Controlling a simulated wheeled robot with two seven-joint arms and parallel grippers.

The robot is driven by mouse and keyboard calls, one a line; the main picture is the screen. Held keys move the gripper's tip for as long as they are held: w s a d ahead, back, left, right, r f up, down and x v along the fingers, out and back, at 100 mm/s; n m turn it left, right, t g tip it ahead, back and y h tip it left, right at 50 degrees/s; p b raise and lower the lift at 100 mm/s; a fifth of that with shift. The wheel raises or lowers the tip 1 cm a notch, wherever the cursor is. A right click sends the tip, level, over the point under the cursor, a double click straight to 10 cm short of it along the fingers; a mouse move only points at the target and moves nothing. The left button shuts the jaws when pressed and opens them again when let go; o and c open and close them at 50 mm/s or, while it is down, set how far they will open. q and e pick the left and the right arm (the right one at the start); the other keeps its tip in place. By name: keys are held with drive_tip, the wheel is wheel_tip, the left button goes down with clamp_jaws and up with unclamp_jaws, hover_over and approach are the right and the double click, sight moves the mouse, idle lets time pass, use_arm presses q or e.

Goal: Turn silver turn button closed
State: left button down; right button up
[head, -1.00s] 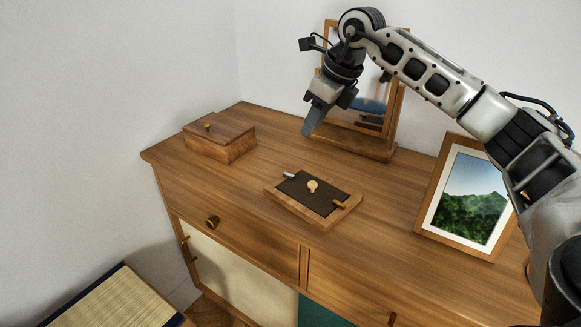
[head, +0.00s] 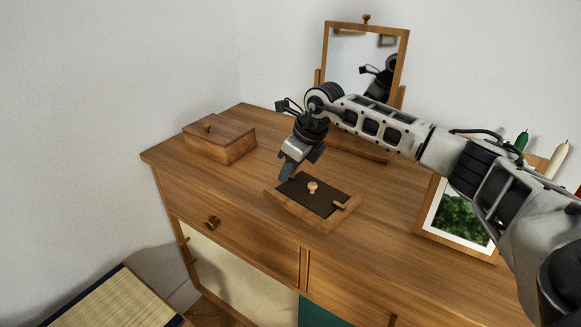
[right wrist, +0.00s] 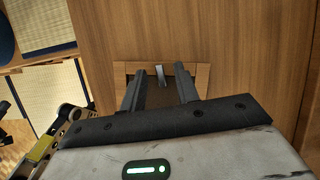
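The silver turn button (right wrist: 160,76) shows in the right wrist view, at the edge of a small wooden box with a dark lid panel (head: 322,199). In the head view my right gripper hides this button. My right gripper (head: 286,172) is just above that corner of the box, pointing down. In the right wrist view its two fingers (right wrist: 160,72) are apart, with the silver button between them; I cannot tell whether they touch it. A round pale knob (head: 312,187) stands on the panel, and a brass turn button (head: 341,206) sits at its opposite edge. My left gripper is not in view.
A lidded wooden box (head: 220,138) stands at the back left of the dresser top (head: 375,240). A mirror (head: 361,60) stands behind my right arm. A picture frame (head: 462,222) is at the right, partly behind the arm. The dresser top left of the panel box is clear.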

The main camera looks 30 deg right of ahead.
clamp_jaws()
drive_tip(key=shift+a+m+p, duration=0.1)
drive_tip(key=shift+m+p, duration=0.2)
drive_tip(key=shift+m, duration=0.3)
drive_tip(key=shift+a+m+h, duration=0.1)
drive_tip(key=shift+m+h, duration=0.4)
drive_tip(key=shift+m, duration=0.3)
unclamp_jaws()
drive_tip(key=shift+r, duration=0.1)
drive_tip(key=v, duration=1.6)
drive_tip(key=shift+s, duration=0.3)
